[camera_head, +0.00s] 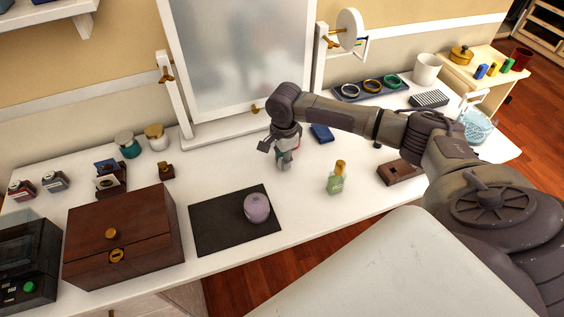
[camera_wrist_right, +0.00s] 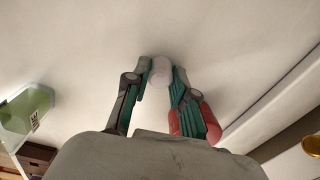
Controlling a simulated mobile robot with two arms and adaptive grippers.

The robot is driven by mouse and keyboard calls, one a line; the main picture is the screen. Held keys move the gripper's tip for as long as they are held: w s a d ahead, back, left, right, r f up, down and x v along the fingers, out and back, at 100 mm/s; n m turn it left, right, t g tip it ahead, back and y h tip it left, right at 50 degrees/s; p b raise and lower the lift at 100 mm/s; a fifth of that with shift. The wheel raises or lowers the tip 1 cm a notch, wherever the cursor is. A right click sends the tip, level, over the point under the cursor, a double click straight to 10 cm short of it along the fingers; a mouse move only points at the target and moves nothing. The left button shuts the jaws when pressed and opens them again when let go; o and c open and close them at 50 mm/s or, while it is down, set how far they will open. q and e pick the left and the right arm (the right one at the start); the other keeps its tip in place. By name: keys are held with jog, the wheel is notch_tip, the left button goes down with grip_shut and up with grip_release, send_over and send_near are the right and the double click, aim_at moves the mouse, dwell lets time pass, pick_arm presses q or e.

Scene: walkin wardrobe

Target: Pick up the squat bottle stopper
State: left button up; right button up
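My right gripper (camera_head: 287,158) points down close to the white table top, in front of the mirror. In the right wrist view its fingers (camera_wrist_right: 160,72) close around a small pale, rounded piece, which looks like the squat bottle stopper (camera_wrist_right: 160,72). Both fingertips appear to touch its sides. Whether it rests on the table or hangs just above it, I cannot tell. In the head view the fingers hide most of it. A squat lilac bottle (camera_head: 257,208) stands on a dark mat (camera_head: 211,229) to the lower left of the gripper. My left gripper is not in view.
A green bottle with a gold cap (camera_head: 336,180) stands right of the gripper; it also shows in the wrist view (camera_wrist_right: 27,108). A brown block (camera_head: 400,173) lies further right. A wooden box (camera_head: 124,238) stands left. The mirror (camera_head: 243,65) rises behind.

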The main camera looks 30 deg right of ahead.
jog(key=shift+c, duration=0.8)
jog(key=shift+r, duration=0.1)
